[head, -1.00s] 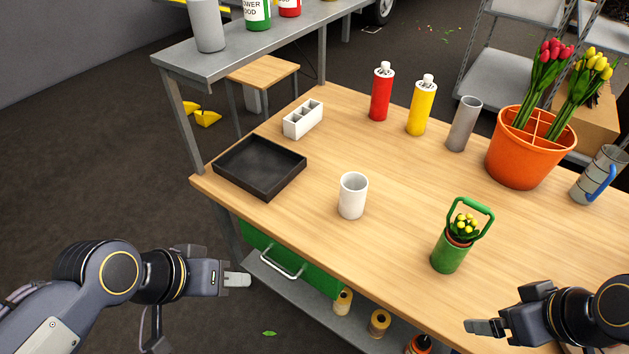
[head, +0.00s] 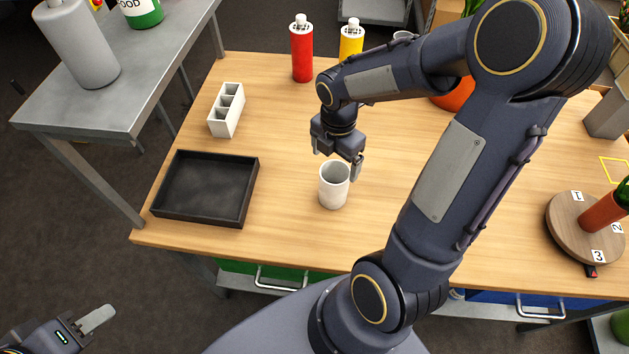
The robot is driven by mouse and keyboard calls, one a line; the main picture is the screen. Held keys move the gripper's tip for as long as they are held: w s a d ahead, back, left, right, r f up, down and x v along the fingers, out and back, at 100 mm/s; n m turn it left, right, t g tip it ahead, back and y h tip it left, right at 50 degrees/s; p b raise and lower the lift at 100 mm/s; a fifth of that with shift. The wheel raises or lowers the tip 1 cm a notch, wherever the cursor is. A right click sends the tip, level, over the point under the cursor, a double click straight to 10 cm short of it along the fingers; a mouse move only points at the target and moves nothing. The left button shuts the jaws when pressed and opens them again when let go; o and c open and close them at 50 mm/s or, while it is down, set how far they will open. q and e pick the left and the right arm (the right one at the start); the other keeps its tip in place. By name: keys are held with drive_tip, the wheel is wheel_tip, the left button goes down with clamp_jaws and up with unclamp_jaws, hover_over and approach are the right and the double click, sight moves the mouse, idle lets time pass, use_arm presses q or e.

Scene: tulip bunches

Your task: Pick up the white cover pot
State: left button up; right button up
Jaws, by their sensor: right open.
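The white cover pot (head: 333,188) stands upright and looks empty on the wooden table, right of the black tray. My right gripper (head: 337,162) points down just above and behind the pot's rim. Its fingers are apart, one to the upper left of the pot and one at the pot's right side. I cannot tell whether either finger touches the pot. My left gripper (head: 90,324) is at the lower left, off the table; one light finger shows, and its opening cannot be judged.
A black tray (head: 155,207) and a white divided holder (head: 227,110) are on the left. A red bottle (head: 301,52) and a yellow bottle (head: 350,42) stand behind. My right arm hides much of the table's right side. A round wooden turntable (head: 565,222) with numbered tags stands far right.

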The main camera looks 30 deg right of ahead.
sight(334, 177)
drive_tip(key=f, duration=0.7)
drive_tip(key=shift+s+a, duration=0.1)
drive_tip(key=shift+s, duration=0.2)
drive_tip(key=c, duration=1.3)
drive_tip(key=shift+c, duration=0.5)
drive_tip(key=shift+r, duration=0.15)
